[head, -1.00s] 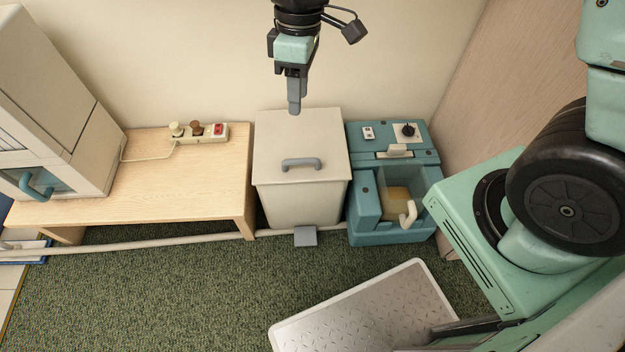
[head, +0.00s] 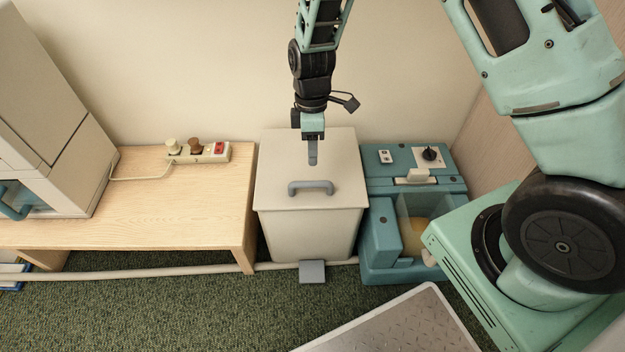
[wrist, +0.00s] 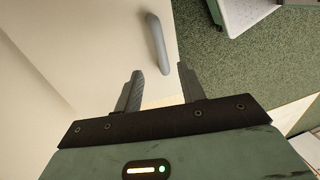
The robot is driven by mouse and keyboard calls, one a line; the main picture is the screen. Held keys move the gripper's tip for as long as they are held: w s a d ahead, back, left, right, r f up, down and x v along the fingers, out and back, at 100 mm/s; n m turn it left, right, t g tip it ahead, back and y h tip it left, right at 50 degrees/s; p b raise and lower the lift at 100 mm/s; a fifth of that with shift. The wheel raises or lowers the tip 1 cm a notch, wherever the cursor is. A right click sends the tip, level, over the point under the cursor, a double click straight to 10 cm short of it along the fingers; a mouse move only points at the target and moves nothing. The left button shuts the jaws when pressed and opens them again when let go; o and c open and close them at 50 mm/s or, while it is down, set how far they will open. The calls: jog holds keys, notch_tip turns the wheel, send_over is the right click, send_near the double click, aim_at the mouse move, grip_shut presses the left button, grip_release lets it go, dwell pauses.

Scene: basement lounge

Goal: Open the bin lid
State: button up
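The bin (head: 310,232) is a pale beige box with a flat lid (head: 278,165), which is shut. A grey arched handle (head: 311,187) stands on the front part of the lid. A grey pedal (head: 312,271) sits at the bin's foot. My gripper (head: 312,163) points down over the back half of the lid, behind the handle. In the wrist view my gripper (wrist: 160,72) has its two fingers apart with nothing between them. The handle (wrist: 157,44) lies ahead of the fingertips, apart from them, against the pale lid (wrist: 85,45).
A wooden bench (head: 190,207) with a power strip (head: 199,152) stands left of the bin. A teal machine (head: 378,232) stands close on its right. The wall is just behind. A metal-topped platform (head: 400,325) lies on the green carpet (head: 180,310) in front.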

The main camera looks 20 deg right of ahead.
jog(key=b, duration=0.2)
send_over(313, 177)
jog(key=s+a, duration=0.2)
jog(key=s, duration=0.3)
jog(key=f, duration=0.9)
jog(key=shift+w+a, duration=0.1)
jog(key=shift+w, duration=0.15)
grip_shut()
jog(key=shift+r, duration=0.15)
